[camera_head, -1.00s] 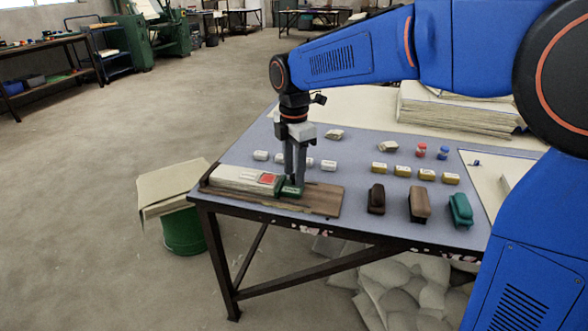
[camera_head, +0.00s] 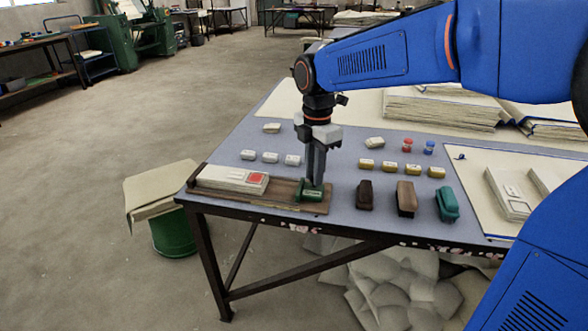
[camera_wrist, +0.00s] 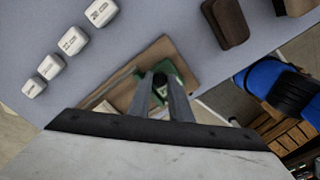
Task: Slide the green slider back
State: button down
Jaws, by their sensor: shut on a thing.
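The green slider (camera_head: 311,195) sits on a brown wooden board (camera_head: 284,191) near the table's front left edge, toward the board's right end. My gripper (camera_head: 314,184) points down and is shut on the slider. In the wrist view the fingers (camera_wrist: 161,92) close over the green slider (camera_wrist: 180,72), hiding part of it. A pale stack with a red square (camera_head: 232,179) lies at the board's left end. A bare strip of wood lies between this stack and the slider.
Several white blocks (camera_head: 270,157) and yellow blocks (camera_head: 388,166) stand behind the board. A dark block (camera_head: 365,195), a brown block (camera_head: 406,198) and a teal block (camera_head: 446,204) stand to the right. Red and blue small pieces (camera_head: 407,145) are farther back.

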aim_at(321, 187)
jog(key=shift+s+d, duration=0.2)
jog(key=shift+d, duration=0.55)
jog(key=c, duration=1.6)
grip_release()
jog(key=shift+d, duration=0.15)
jog(key=shift+r, duration=0.15)
notch_tip(321, 187, up, 17)
jog(key=shift+r, duration=0.1)
